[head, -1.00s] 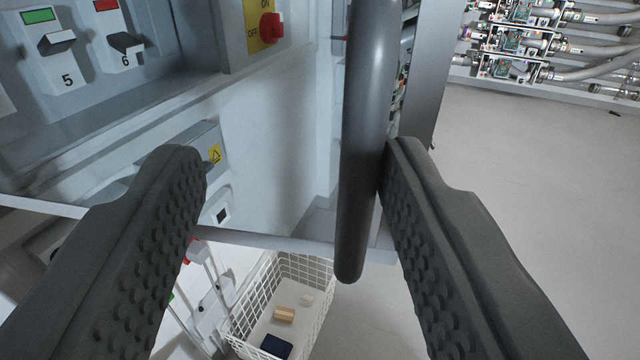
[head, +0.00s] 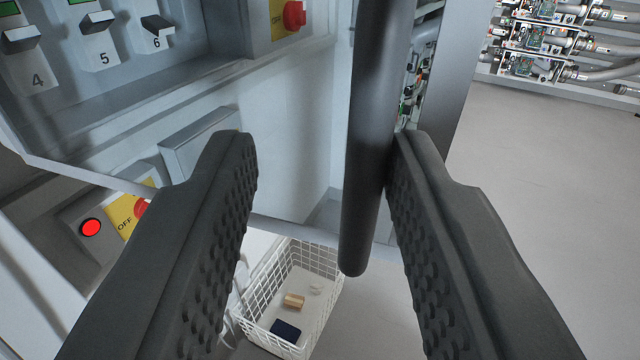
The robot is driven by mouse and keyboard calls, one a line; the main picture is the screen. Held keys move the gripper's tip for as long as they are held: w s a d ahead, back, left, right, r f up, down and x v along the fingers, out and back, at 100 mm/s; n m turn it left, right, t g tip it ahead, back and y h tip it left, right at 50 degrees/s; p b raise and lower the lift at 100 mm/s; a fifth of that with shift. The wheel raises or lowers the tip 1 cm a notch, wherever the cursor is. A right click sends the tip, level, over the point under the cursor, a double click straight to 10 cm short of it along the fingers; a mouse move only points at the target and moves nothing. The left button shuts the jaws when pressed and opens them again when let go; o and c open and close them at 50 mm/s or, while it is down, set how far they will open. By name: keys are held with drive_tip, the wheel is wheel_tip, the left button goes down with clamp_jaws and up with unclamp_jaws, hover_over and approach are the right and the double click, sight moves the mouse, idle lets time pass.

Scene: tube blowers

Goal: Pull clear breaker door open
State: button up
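A thick dark vertical bar handle (head: 368,150) stands between the two fingers of my gripper (head: 320,140). It lies close against the right finger and seems to touch it; a wide gap separates it from the left finger. The gripper is open. The clear breaker door seems to be the see-through pane in front of the breakers; its pale lower edge (head: 80,175) runs from the left toward the handle. Breakers (head: 95,40) numbered 4, 5 and 6 show behind it. How the handle joins the door is hidden.
A red knob on a yellow plate (head: 293,15) is at the top. A red button (head: 91,228) is at lower left. A white wire basket (head: 322,300) holding small items is below. Tube equipment (head: 545,40) stands upper right; the grey floor (head: 550,160) is clear there.

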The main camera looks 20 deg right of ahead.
drive_tip(key=v, duration=1.5)
drive_tip(key=shift+s, duration=0.1)
drive_tip(key=s+d+r+n+t+y, duration=0.2)
drive_tip(key=s+d+r+t+y, duration=0.2)
drive_tip(key=s+d+r+y, duration=0.1)
drive_tip(key=s+d+f+n+g, duration=0.1)
drive_tip(key=s+d+f+g, duration=0.2)
drive_tip(key=s+d+f, duration=0.4)
wheel_tip(320, 180, down, 3)
drive_tip(key=shift+g, duration=0.4)
